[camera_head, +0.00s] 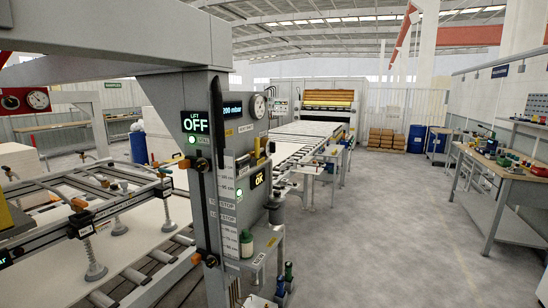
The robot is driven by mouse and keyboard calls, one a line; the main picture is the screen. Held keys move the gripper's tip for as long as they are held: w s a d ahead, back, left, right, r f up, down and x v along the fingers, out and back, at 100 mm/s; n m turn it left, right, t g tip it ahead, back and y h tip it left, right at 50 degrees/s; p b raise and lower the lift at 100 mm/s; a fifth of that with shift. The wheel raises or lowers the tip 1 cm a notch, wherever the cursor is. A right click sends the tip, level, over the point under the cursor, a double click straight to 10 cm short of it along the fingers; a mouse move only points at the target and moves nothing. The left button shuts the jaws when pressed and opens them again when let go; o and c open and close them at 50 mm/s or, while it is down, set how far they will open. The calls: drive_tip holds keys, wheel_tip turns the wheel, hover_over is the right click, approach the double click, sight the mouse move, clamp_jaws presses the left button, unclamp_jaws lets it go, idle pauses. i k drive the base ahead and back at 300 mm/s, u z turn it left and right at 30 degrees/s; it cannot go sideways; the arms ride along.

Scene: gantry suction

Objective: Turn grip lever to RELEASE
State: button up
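A grey gantry post (222,130) stands left of centre, with a black upright strip (205,210) on its front. An orange-tipped lever (200,165) sits partway up the strip, and an orange handle (210,260) sits near its foot. I cannot tell which is the grip lever, and no RELEASE marking is readable. A lift display (196,122) reads OFF, with a green lamp below it. A suction frame (90,205) with several cups hangs over a pale sheet (50,270) at left. My gripper is not in view.
A small shelf with a green bottle (246,245) stands at the post's foot. A cluttered workbench (510,170) is at right. The grey floor (390,240) between is clear.

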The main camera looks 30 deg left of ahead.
sight(245, 162)
drive_tip(key=u, duration=0.25)
drive_tip(key=i, duration=0.8)
drive_tip(key=u, duration=1.3)
drive_tip(key=i, duration=0.7)
drive_tip(key=u, duration=0.8)
